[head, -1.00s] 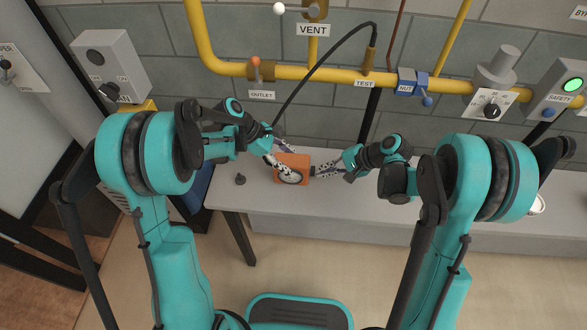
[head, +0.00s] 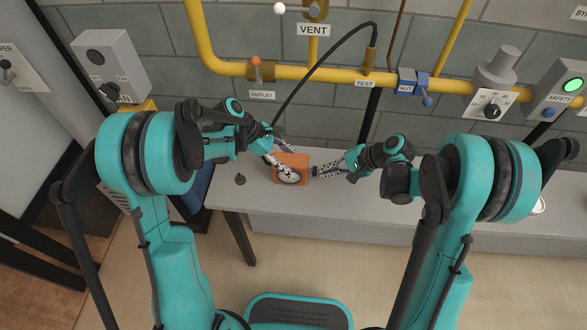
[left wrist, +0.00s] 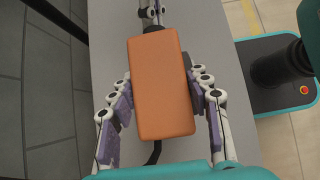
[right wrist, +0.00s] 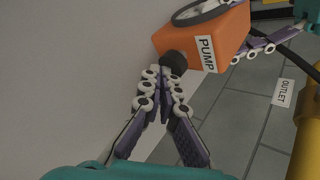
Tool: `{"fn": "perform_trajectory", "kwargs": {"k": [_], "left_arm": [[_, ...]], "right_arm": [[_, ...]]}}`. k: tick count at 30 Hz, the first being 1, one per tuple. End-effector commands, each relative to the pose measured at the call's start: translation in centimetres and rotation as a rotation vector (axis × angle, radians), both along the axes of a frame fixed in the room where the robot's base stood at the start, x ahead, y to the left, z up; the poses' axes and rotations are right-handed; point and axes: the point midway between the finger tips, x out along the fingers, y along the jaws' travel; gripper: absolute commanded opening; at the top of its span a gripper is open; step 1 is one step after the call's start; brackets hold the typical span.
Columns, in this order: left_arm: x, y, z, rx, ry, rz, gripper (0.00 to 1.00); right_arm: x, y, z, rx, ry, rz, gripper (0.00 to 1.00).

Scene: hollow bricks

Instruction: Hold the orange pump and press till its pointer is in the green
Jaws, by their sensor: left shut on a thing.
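The orange pump (head: 291,161) is held just over the grey bench. Its round gauge (head: 289,176) shows in the head view, but its pointer is too small to read. My left gripper (left wrist: 160,85) is shut on the pump, one finger on each long side. A black plunger (right wrist: 173,63) sticks out of the pump's end, beside the PUMP label. My right gripper (right wrist: 164,84) has its fingertips together, right at the plunger's end. I cannot tell whether they touch it. In the right wrist view, the gauge (right wrist: 200,10) is cut off by the top edge.
A black hose (head: 325,60) runs from the TEST fitting down behind the pump. The yellow pipe (head: 330,75) with several valves crosses the wall behind. The bench's front strip is clear.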

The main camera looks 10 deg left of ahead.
Motion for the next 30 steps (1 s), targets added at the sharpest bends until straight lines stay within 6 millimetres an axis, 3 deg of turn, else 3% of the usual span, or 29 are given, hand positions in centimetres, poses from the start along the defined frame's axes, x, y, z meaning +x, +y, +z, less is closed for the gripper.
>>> {"fn": "perform_trajectory", "kwargs": {"k": [15,30], "left_arm": [[0.0,0.0,0.0,0.001,0.001,0.0,0.25],[0.0,0.1,0.0,0.002,0.001,0.0,0.25]], "right_arm": [[0.1,-5.2,0.0,0.0,-0.001,-0.002,0.0],[0.0,-5.8,0.0,-0.001,-0.001,-0.001,0.0]]}}
